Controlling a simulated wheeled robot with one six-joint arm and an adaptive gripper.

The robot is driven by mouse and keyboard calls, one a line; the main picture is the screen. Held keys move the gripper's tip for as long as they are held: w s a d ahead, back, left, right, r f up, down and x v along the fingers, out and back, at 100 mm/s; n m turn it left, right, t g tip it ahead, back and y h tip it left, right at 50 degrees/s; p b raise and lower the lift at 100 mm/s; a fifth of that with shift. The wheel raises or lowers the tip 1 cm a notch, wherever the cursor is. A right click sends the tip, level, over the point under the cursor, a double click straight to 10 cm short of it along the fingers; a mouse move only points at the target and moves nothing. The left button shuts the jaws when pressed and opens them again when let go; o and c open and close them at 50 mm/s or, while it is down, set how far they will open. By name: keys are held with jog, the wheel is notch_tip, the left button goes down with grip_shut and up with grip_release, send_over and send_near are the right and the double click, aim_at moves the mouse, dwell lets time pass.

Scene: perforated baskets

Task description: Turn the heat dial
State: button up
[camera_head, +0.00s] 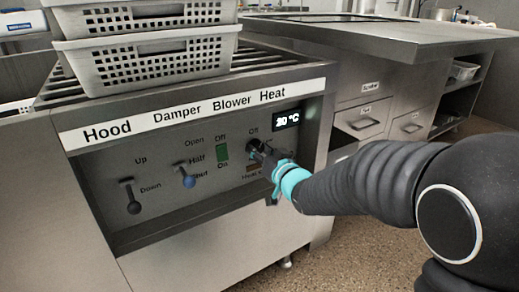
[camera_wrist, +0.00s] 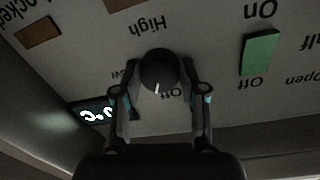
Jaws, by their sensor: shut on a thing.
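The heat dial (camera_wrist: 158,70) is a round black knob on the grey control panel (camera_head: 110,165), under the "Heat" label. Its white mark points toward the word "Off" in the wrist view, which shows the panel upside down. My gripper (camera_wrist: 159,66) is shut on the dial, with one finger at each side of it. In the head view, my gripper (camera_head: 258,153) covers most of the dial. A lit display (camera_head: 287,119) above and to the right of the dial shows a temperature in °C; its first digit is hard to read.
A green blower switch (camera_head: 222,152) sits left of the dial. Stacked perforated baskets (camera_head: 150,62) stand on the slatted top. An orange-brown indicator (camera_wrist: 37,33) is on the panel.

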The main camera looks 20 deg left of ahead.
jog(key=m+p, duration=0.1)
jog(key=m, duration=0.1)
jog(key=m+p, duration=0.1)
jog(key=m, duration=0.1)
jog(key=m+p, duration=0.1)
jog(key=m, duration=0.1)
jog(key=shift+r+g, duration=0.3)
jog(key=shift+g, duration=0.1)
jog(key=m+p, duration=0.3)
jog(key=m, duration=0.3)
jog(key=shift+f, duration=0.1)
jog(key=o, duration=1.1)
jog(key=shift+w, duration=0.1)
jog(key=shift+o, duration=0.2)
jog(key=shift+d+y, duration=0.1)
jog(key=shift+y, duration=0.2)
jog(key=v, duration=1.2)
